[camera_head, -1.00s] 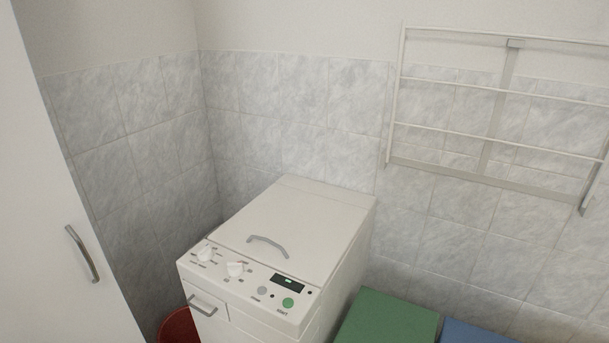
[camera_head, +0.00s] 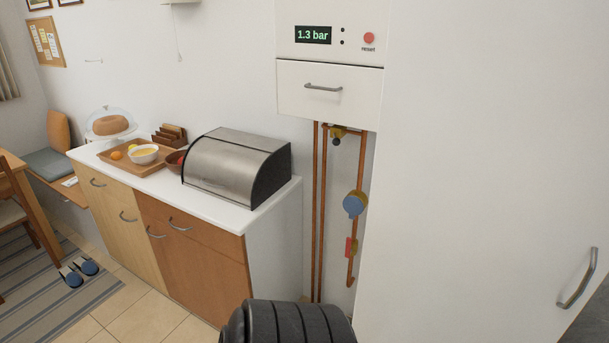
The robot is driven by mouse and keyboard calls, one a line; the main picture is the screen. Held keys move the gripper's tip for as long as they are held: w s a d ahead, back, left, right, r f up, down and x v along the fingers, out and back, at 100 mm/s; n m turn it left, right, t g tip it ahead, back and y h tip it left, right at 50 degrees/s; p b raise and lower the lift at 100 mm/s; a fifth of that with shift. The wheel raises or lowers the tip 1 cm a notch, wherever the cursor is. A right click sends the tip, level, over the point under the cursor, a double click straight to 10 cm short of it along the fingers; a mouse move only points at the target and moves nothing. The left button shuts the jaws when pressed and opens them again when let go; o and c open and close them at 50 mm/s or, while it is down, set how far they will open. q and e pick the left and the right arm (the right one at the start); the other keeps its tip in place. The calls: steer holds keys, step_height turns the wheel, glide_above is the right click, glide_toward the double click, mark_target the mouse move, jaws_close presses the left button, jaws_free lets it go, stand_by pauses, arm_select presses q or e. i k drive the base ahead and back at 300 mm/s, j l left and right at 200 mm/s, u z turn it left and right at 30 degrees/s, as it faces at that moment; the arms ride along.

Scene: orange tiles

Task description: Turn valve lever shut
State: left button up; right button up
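Copper pipes (camera_head: 317,220) run down the white wall below a white boiler. A small red part (camera_head: 351,247) sits on the right-hand pipe and may be the valve lever; it is too small to tell its angle. Above it on the same pipe is a round blue-grey part (camera_head: 355,204) with a yellowish fitting. A dark round knob (camera_head: 336,140) with a brass fitting is just under the boiler. Neither of my grippers is in view.
The boiler (camera_head: 330,90) reads 1.3 bar and has a red reset button (camera_head: 369,38). A tall white cabinet (camera_head: 470,180) stands close right of the pipes. A counter with a steel bread box (camera_head: 235,168) stands left. Tiled floor (camera_head: 140,315) is free in front of the counter.

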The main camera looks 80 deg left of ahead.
mark_target(348, 250)
steer(key=u, duration=0.5)
steer(key=j+u, duration=0.1)
steer(key=u, duration=0.85)
steer(key=i+u, duration=0.1)
steer(key=u, duration=0.4)
